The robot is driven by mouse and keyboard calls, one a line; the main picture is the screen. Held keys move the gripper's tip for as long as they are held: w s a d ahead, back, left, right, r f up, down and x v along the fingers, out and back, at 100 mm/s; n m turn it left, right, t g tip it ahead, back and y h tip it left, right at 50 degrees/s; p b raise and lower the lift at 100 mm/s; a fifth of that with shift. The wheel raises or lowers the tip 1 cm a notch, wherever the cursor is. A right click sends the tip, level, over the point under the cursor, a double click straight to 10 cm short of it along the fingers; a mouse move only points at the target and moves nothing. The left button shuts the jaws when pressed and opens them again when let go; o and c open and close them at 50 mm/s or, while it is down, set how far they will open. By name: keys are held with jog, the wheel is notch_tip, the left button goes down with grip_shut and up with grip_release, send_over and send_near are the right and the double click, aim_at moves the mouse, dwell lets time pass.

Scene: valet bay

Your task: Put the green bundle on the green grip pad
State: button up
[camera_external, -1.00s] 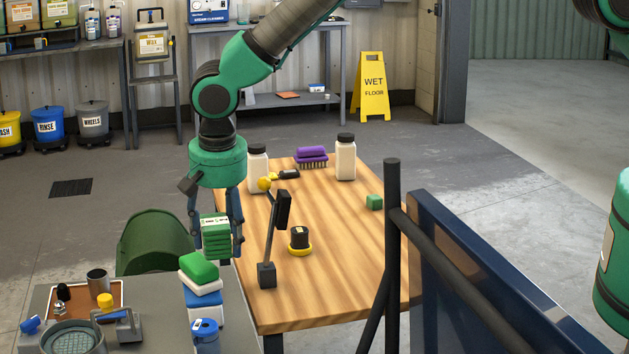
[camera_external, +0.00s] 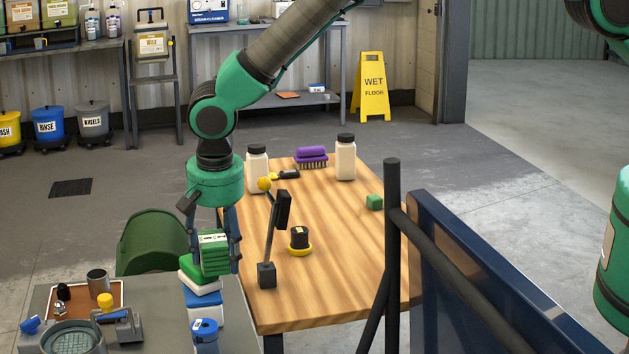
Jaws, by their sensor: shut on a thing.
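The green bundle (camera_external: 214,258), layered with a white label band on top, is held between the fingers of my gripper (camera_external: 213,262). A green pad (camera_external: 188,271) lies on top of a white and blue stack on the grey bench; it looks like the green grip pad. The bundle hides much of it. The bundle is just above or against this pad; I cannot tell whether they touch.
A blue-lidded container (camera_external: 205,332) and a brown tray (camera_external: 118,292) are on the grey bench (camera_external: 165,300). On the wooden table (camera_external: 345,270) are a black upright stand (camera_external: 267,272), white bottles (camera_external: 346,160), a purple brush (camera_external: 311,155) and a small green block (camera_external: 374,202).

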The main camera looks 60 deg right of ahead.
aim_at(220, 242)
jog(key=shift+f, duration=0.1)
jog(key=o, duration=1.4)
jog(key=shift+c, duration=0.2)
jog(key=r, duration=0.7)
jog(key=s+a+r+b, duration=0.1)
jog(key=r, duration=0.3)
jog(key=shift+s+a+r, duration=0.1)
jog(key=shift+r, duration=0.45)
